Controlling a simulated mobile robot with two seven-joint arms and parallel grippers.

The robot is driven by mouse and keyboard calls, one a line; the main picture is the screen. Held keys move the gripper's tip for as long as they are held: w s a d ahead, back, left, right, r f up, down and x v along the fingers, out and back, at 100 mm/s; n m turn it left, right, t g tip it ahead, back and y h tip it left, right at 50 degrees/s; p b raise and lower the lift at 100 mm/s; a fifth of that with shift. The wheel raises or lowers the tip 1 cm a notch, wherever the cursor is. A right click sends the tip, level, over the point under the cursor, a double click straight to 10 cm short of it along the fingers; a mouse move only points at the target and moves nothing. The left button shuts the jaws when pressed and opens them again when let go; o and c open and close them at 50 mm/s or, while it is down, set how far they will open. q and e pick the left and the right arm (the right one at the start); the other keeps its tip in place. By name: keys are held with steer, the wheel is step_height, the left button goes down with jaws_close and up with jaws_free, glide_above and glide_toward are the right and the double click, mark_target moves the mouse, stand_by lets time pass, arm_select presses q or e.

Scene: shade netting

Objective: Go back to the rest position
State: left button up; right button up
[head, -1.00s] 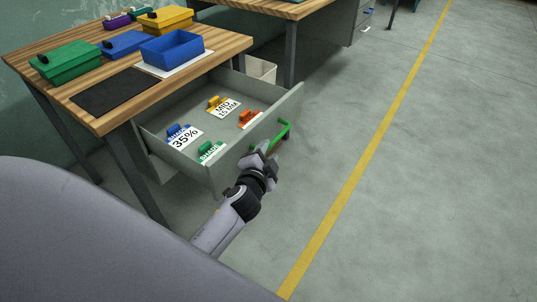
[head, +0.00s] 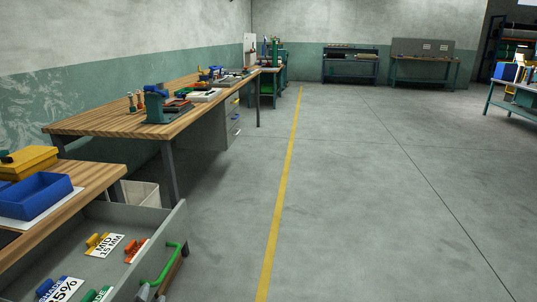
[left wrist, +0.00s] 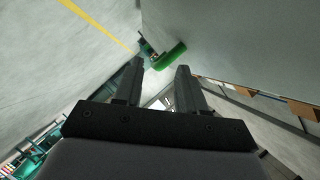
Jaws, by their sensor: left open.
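My left gripper (head: 152,293) shows only as fingertips at the bottom edge of the head view, just below the green handle (head: 172,262) of the open drawer (head: 186,222). In the left wrist view my left gripper (left wrist: 160,68) is open with nothing between its fingers. The green handle (left wrist: 170,55) lies just beyond its fingertips there; whether they touch cannot be told. My right gripper is in neither view.
The drawer holds tags with yellow (head: 97,240), orange (head: 136,250), blue and green clips. A blue open box (head: 40,196) and a yellow box (head: 28,162) stand on the near bench. A long workbench (head: 110,122) runs behind. Floor to the right is clear.

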arm_select(q)
steer(key=s+d+n+g+h, duration=0.25)
steer(key=s+g, duration=0.25)
steer(key=s, duration=0.9)
steer(key=s+d+n+g+h, duration=0.25)
steer(key=s+d+g, duration=0.2)
steer(key=s, duration=0.95)
steer(key=w+d+f+t+h+p, duration=0.1)
steer(key=w+d+f+t+p, duration=0.1)
steer(key=w+f+t+p, duration=0.2)
steer(key=shift+w+t+h+p, duration=0.4)
steer(key=shift+w+t+p, duration=0.65)
steer(key=shift+w, duration=0.1)
steer(key=shift+d, duration=0.1)
